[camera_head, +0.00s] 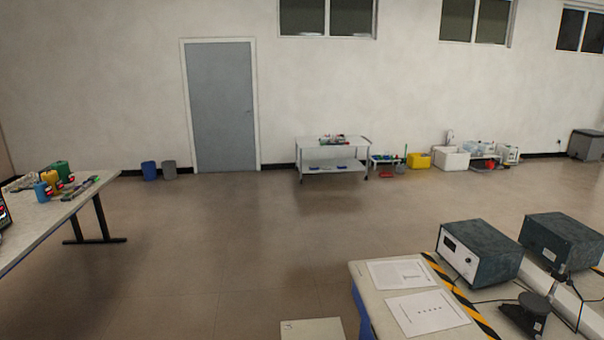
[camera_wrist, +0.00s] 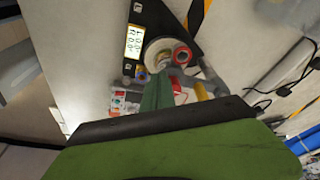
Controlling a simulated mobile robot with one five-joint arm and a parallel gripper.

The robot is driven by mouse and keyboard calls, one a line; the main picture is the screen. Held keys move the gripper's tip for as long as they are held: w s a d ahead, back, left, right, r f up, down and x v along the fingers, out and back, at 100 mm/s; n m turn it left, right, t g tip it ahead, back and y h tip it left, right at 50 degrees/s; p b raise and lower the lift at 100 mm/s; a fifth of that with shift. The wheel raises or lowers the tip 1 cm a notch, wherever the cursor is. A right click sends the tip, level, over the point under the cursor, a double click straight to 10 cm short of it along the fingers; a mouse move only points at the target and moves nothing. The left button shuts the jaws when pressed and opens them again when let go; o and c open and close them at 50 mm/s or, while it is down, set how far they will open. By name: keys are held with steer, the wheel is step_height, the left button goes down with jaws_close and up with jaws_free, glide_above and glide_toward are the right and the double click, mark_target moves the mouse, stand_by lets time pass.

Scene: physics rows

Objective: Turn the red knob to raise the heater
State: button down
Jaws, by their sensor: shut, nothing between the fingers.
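In the wrist view, my gripper (camera_wrist: 160,78) shows as a narrow green finger shape pointing up the picture. It is shut and empty. Whether the finger tip touches the knob I cannot tell. Which part is the heater is not clear. The head view shows neither my gripper nor the knob.
In the head view, a bench at lower right holds papers (camera_head: 427,312), two dark box instruments (camera_head: 480,252) and cables. Another table (camera_head: 60,215) stands at left. Open floor (camera_head: 220,250) lies between. In the wrist view, small coloured items (camera_wrist: 118,101) lie left of the finger.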

steer(key=p+v, duration=0.3)
steer(key=s+p+v, duration=0.1)
steer(key=v, duration=0.1)
steer(key=shift+d+r+p, duration=0.25)
steer(key=shift+d+p, duration=0.1)
steer(key=w+a+f+n+b, duration=0.15)
steer(key=w+a, duration=0.25)
steer(key=w, duration=0.7)
steer(key=w+a+f+n+t+b, duration=0.1)
steer(key=w+a+n, duration=0.3)
steer(key=w, duration=0.6)
steer(key=w+a+f+n+b, duration=0.15)
steer(key=w+a, duration=0.35)
steer(key=w, duration=0.6)
steer(key=w+a+f+n+t+b, duration=0.1)
steer(key=w+a+n, duration=0.2)
steer(key=w+a, duration=0.5)
steer(key=w+a+f+n+b, duration=0.1)
steer(key=w+a+f+n, duration=0.3)
steer(key=a, duration=0.6)
steer(key=w+a+n+y+b, duration=0.1)
steer(key=w+a+n, duration=0.3)
steer(key=a+n, duration=1)
steer(key=a+b, duration=0.1)
steer(key=a, duration=1.2)
steer(key=shift+a+n+y+b, duration=0.15)
steer(key=shift+n+y+b, duration=0.15)
